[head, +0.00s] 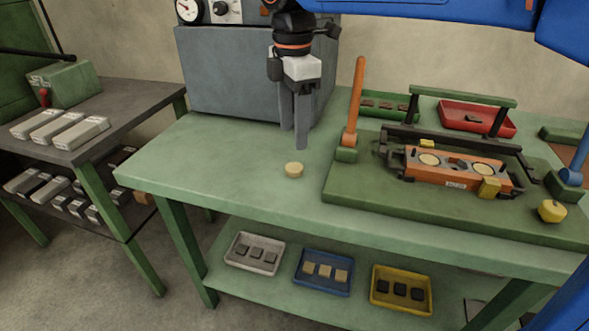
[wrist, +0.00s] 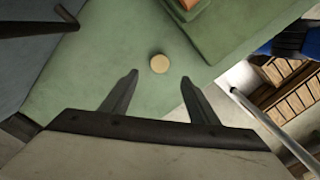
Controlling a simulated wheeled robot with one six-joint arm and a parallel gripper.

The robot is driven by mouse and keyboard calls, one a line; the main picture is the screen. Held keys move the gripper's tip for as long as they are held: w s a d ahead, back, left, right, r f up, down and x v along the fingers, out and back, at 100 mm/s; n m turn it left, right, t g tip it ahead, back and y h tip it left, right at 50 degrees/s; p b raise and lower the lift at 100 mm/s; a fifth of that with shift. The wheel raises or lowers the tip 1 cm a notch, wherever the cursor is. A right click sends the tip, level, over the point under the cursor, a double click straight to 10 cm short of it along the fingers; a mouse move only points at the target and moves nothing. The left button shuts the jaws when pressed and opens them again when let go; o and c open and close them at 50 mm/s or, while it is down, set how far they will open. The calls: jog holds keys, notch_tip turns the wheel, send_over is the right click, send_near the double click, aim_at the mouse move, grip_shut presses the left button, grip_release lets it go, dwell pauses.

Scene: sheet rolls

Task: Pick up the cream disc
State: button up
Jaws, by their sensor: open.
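The cream disc (head: 294,170) lies flat on the green tabletop (head: 235,175), left of the dark green fixture board. In the wrist view the disc (wrist: 159,64) is beyond the fingertips, roughly midway between the two fingers. My gripper (head: 294,140) points down above the table, behind the disc in the head view. It is open and empty, and its fingers (wrist: 158,78) are apart from the disc. Two more round cream pieces (head: 429,159) sit in the orange block on the fixture.
The fixture board (head: 345,195) carries an upright orange lever (head: 354,95) right of the disc. A grey cabinet (head: 225,85) stands at the back left. A green tray (head: 385,103) and a red tray (head: 477,118) are at the back. The tabletop left of the disc is clear.

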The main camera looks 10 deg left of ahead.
aim_at(294, 167)
jog(key=shift+w+d+f, duration=0.1)
jog(key=shift+f, duration=4.3)
jog(key=c, duration=1.1)
